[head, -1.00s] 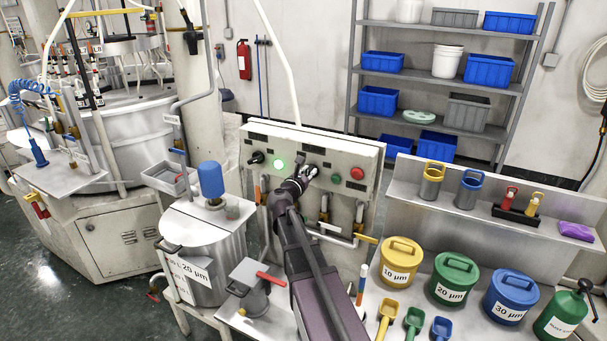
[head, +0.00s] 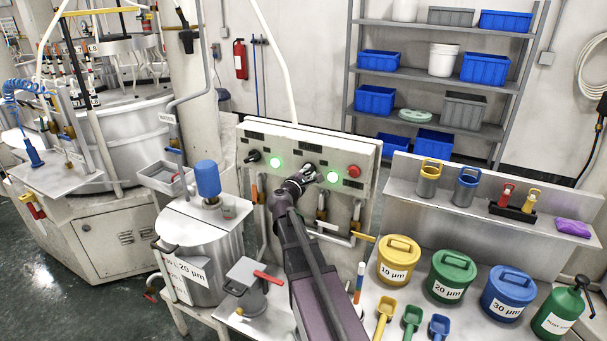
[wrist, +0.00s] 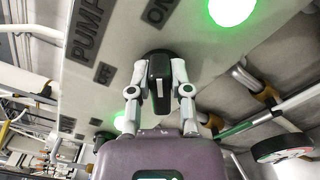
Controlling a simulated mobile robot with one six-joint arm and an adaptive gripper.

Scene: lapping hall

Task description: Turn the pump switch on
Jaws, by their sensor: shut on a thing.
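The pump switch is a black knob (wrist: 160,80) on the light panel (head: 350,151), below a PUMP label (wrist: 85,30) in the wrist view. My gripper (wrist: 158,68) is shut on the knob, one finger on each side. The knob's long side runs up toward the ON label (wrist: 161,11); the OFF label (wrist: 102,73) lies to its left. A green lamp (wrist: 232,10) near the switch is lit. It also shows lit in the head view (head: 333,177). There my gripper (head: 310,172) mostly hides the knob.
Left on the panel are another black knob (head: 253,157) and a lit green lamp (head: 275,162); a red button (head: 354,171) sits at the right. Pipes and valves (head: 322,203) hang below. A bench with lidded yellow (head: 396,262), green and blue tubs stands right of my arm.

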